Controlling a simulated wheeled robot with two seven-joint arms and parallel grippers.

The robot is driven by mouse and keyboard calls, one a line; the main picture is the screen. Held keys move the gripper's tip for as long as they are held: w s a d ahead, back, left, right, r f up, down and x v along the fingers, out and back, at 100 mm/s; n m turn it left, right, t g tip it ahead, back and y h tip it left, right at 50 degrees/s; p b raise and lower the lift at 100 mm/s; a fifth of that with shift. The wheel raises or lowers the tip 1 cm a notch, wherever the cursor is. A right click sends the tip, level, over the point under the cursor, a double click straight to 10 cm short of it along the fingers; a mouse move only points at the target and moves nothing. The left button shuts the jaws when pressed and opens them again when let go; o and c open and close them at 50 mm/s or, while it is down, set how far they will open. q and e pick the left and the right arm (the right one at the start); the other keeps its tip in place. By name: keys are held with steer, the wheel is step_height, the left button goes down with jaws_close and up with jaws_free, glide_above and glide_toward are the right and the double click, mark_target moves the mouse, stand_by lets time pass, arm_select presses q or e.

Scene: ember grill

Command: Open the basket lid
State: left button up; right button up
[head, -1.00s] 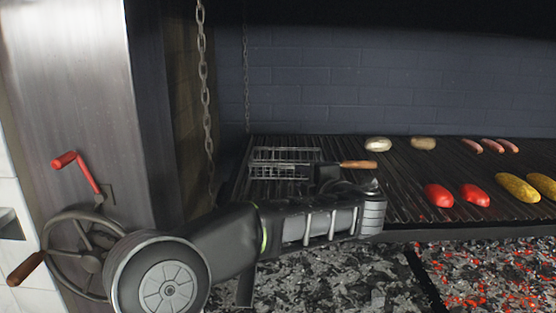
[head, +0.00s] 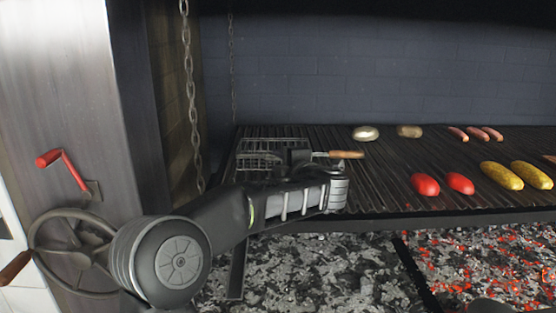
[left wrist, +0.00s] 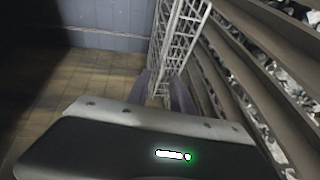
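The wire grill basket (head: 258,163) lies at the left end of the grill, its wooden handle (head: 346,154) pointing right. Its wire lid (head: 275,143) seems to stand at an angle to the lower half, but my gripper hides part of it. In the left wrist view, the wire panels (left wrist: 188,38) run up from between the fingers and look slightly spread. My left gripper (left wrist: 163,92) is at the basket's near side, left of the handle's wooden part. Its fingertips are partly hidden, so its grip is unclear. My right gripper is not in view.
Mushrooms (head: 366,133), sausages (head: 475,134), red peppers (head: 425,184) and corn (head: 502,176) lie on the grill grate (head: 380,165), right of the basket. Glowing coals (head: 490,265) lie below.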

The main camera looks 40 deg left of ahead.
arm_select(q)
steer(key=shift+w+a+f, duration=0.1)
steer(key=shift+w+a, duration=0.15)
steer(key=shift+a, duration=0.15)
steer(key=shift+c, duration=0.2)
jaws_close()
stand_by(1.0)
